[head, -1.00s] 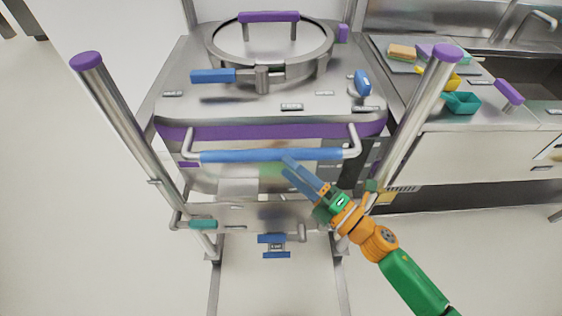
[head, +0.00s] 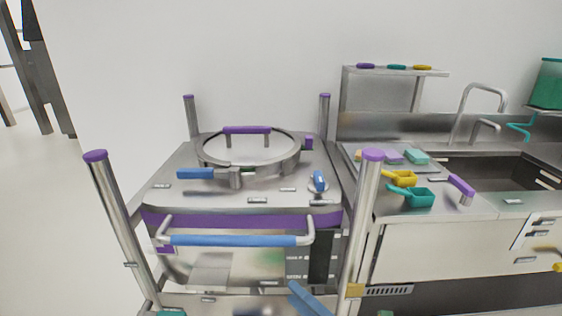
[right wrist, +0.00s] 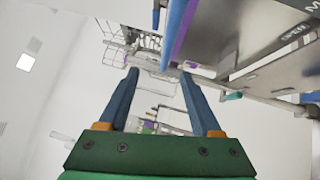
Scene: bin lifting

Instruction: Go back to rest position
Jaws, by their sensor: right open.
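My right gripper (head: 308,299) shows at the bottom edge of the head view as blue fingers, low in front of the steel machine. In the right wrist view its two blue fingers (right wrist: 163,100) are apart with nothing between them. The machine's blue front handle bar (head: 235,240) is above and left of the fingers in the head view, and they look apart from it. The blue bar also shows in the right wrist view (right wrist: 176,30), beyond the fingers. My left gripper is in neither view.
The steel machine (head: 160,190) has a round lid (head: 205,150) and purple-capped posts (head: 118,215). To the right is a counter (head: 440,250) with a sink (head: 490,172), a teal scoop (head: 418,198) and a yellow scoop (head: 404,178). Open floor (head: 50,240) lies to the left.

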